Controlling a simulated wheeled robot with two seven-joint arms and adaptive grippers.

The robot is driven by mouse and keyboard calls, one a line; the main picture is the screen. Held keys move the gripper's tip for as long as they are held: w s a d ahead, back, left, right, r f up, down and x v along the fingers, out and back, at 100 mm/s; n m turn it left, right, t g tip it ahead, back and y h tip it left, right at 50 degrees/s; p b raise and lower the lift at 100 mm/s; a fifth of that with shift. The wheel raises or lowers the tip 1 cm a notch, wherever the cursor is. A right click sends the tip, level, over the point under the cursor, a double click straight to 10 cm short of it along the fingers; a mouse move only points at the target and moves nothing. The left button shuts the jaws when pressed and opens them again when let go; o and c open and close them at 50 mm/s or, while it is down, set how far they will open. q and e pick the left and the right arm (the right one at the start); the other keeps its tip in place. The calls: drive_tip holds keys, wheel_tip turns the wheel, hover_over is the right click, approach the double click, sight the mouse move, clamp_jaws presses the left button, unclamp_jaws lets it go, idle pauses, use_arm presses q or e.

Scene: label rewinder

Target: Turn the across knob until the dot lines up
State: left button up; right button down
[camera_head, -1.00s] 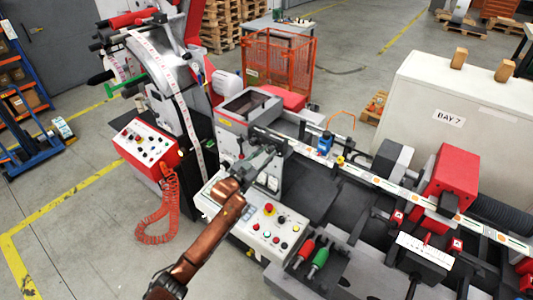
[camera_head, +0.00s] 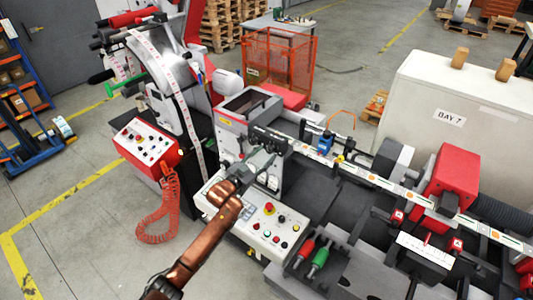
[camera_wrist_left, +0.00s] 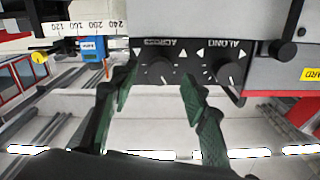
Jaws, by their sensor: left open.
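The across knob (camera_wrist_left: 160,72) is a dark round knob on a black panel in the left wrist view, where the panel's lettering appears upside down. A light mark shows on it, but its alignment with a dot is too small to tell. My left gripper (camera_wrist_left: 157,82) is open, with one green-padded finger on each side of the across knob. I cannot tell whether either finger touches it. In the head view my left gripper (camera_head: 262,163) is in front of the machine's black control unit (camera_head: 268,138). My right gripper is not in view.
The along knob (camera_wrist_left: 227,73) sits close to the right of the across knob in the left wrist view. A blue block (camera_wrist_left: 92,47) and a white scale (camera_wrist_left: 82,28) are at the left. A button panel (camera_head: 265,228) lies below my left arm in the head view.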

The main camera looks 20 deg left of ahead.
use_arm(q)
drive_tip(key=v, duration=1)
drive_tip(key=shift+s+r, duration=0.1)
